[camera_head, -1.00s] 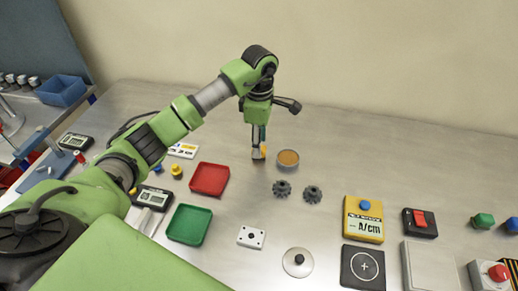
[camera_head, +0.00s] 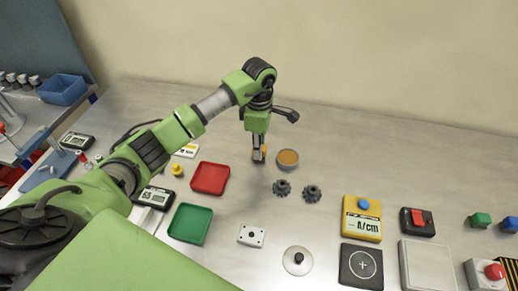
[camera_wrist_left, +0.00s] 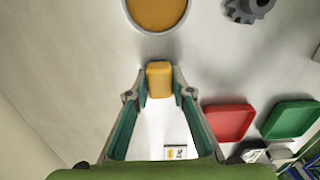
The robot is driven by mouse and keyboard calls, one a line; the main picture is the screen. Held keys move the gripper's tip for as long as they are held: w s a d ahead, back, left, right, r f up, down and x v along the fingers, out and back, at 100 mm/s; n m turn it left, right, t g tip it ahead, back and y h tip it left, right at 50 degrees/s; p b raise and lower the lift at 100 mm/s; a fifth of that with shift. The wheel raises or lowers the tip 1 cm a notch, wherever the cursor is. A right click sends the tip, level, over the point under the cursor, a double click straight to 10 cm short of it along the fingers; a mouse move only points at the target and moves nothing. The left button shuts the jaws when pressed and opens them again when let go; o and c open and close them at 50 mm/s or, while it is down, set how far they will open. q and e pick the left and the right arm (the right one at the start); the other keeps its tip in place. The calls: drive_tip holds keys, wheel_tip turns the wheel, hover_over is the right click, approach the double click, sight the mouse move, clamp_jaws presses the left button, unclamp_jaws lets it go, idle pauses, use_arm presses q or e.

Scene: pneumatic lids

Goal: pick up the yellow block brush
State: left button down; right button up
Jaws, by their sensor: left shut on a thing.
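The yellow block brush (camera_wrist_left: 160,80) is between the fingertips of my left gripper (camera_wrist_left: 158,88) in the left wrist view. The fingers press on its two sides, so the gripper is shut on it. In the head view my left gripper (camera_head: 258,154) points down at the table, and only a sliver of the brush (camera_head: 264,152) shows beside the fingers. I cannot tell whether the brush touches the table. My right gripper is not in view.
A round orange-filled dish (camera_head: 287,158) stands just right of the gripper. A red tray (camera_head: 210,178) and a green tray (camera_head: 190,224) lie to the left. The table behind the gripper is clear.

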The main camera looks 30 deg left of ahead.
use_arm(q)
drive_tip(key=shift+w+r+b, duration=0.1)
drive_tip(key=shift+r+b, duration=0.3)
drive_tip(key=shift+r, duration=0.1)
drive_tip(key=s+d+r+b, duration=0.3)
drive_tip(key=s+d+r, duration=0.4)
drive_tip(key=s+r, duration=0.5)
drive_tip(key=shift+d, duration=0.35)
drive_tip(key=c, duration=2.8)
unclamp_jaws()
drive_tip(key=shift+w, duration=0.1)
drive_tip(key=shift+o, duration=0.2)
drive_tip(key=shift+w, duration=0.1)
